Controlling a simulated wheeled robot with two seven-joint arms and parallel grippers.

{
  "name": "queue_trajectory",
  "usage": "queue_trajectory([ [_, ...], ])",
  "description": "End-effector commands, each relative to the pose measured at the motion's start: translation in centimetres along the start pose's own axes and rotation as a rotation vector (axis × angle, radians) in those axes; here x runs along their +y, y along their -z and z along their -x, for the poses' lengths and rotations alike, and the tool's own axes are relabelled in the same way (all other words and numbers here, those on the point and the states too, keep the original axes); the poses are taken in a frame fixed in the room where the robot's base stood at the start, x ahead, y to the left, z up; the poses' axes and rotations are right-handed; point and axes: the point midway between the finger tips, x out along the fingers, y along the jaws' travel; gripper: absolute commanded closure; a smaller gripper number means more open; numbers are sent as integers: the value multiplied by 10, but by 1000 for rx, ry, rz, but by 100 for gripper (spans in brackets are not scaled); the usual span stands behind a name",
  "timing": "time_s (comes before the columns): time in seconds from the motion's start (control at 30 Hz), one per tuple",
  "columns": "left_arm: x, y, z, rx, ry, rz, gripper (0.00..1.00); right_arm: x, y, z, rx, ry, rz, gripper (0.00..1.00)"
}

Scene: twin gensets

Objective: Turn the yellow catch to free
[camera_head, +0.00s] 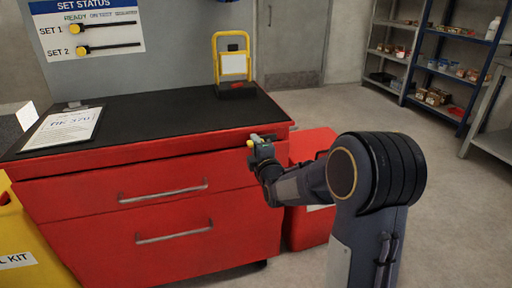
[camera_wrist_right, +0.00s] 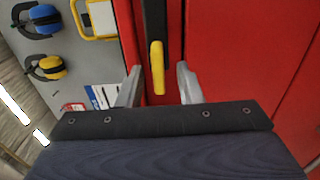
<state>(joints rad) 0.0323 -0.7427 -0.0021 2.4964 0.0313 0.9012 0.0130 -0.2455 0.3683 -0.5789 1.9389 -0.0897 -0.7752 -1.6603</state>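The yellow catch (camera_wrist_right: 157,68) shows in the right wrist view as a narrow yellow lever at the end of a black strip, against the red cabinet. It lies between the two fingers of my right gripper (camera_wrist_right: 160,78), with a gap on each side. The fingers are open and do not appear to touch it. In the head view, my right gripper (camera_head: 262,148) is at the right front corner of the red cabinet. A small yellow tip (camera_head: 250,143) shows beside it; the rest of the catch is hidden there. My left gripper is not in view.
The red drawer cabinet (camera_head: 90,222) has a black top (camera_head: 160,110) with a clipboard (camera_head: 65,128) and a yellow-framed stand (camera_head: 232,62). A red box (camera_head: 308,225) stands to its right. A yellow kit box (camera_head: 25,245) is at left. Shelves (camera_head: 445,70) stand far right; floor between is clear.

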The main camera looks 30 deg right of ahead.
Motion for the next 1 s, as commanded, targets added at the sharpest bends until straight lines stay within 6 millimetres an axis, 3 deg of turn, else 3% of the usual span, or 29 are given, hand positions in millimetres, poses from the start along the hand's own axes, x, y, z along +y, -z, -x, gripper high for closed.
queue_trajectory([
  [0.27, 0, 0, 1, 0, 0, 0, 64, 2, 0, 4, -1, -2, -2, 67],
  [0.7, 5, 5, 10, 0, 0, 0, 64, 1, 0, 70, 0, -1, -3, 67],
  [1.0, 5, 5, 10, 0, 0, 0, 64, 0, 0, 78, 0, -1, -1, 67],
])
